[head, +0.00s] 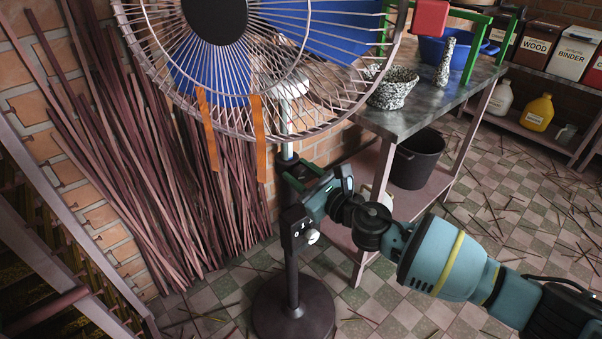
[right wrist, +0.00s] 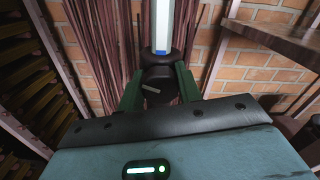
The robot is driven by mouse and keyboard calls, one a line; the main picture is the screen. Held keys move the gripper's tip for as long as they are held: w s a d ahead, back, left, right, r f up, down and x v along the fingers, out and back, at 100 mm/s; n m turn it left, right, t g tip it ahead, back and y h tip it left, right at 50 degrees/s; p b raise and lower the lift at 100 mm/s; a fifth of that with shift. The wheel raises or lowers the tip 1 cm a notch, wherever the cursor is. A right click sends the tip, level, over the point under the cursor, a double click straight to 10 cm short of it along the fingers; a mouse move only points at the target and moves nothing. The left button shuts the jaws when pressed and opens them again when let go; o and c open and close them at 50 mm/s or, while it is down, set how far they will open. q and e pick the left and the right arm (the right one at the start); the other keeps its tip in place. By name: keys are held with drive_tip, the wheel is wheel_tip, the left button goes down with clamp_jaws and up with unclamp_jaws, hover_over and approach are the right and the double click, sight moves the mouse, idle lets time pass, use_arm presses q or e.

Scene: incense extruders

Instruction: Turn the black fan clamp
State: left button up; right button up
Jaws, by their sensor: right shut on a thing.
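The black fan clamp (right wrist: 158,88) sits on the fan's pole, just below the white upper tube (right wrist: 161,25) with its blue band. It is a dark round collar with a small lighter lever or mark on its face. My right gripper (head: 299,173) has come in from the right at the pole. In the right wrist view its two green fingers (right wrist: 160,82) stand on either side of the clamp, shut on it. In the head view the clamp is partly hidden by the gripper. My left gripper is not in view.
The fan's wire cage (head: 265,90) hangs above my gripper, with orange ribbons (head: 258,135) on it. A control box (head: 293,226) and round base (head: 293,310) are below. A table (head: 425,112) stands to the right, a black bucket (head: 416,160) under it. Sticks (head: 185,190) lean behind.

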drive_tip(key=m+p, duration=0.1)
drive_tip(key=m, duration=0.1)
drive_tip(key=shift+r+m+p, duration=0.1)
drive_tip(key=shift+m+p, duration=0.2)
drive_tip(key=shift+m, duration=0.7)
drive_tip(key=o, duration=0.8)
drive_tip(key=shift+o, duration=0.9)
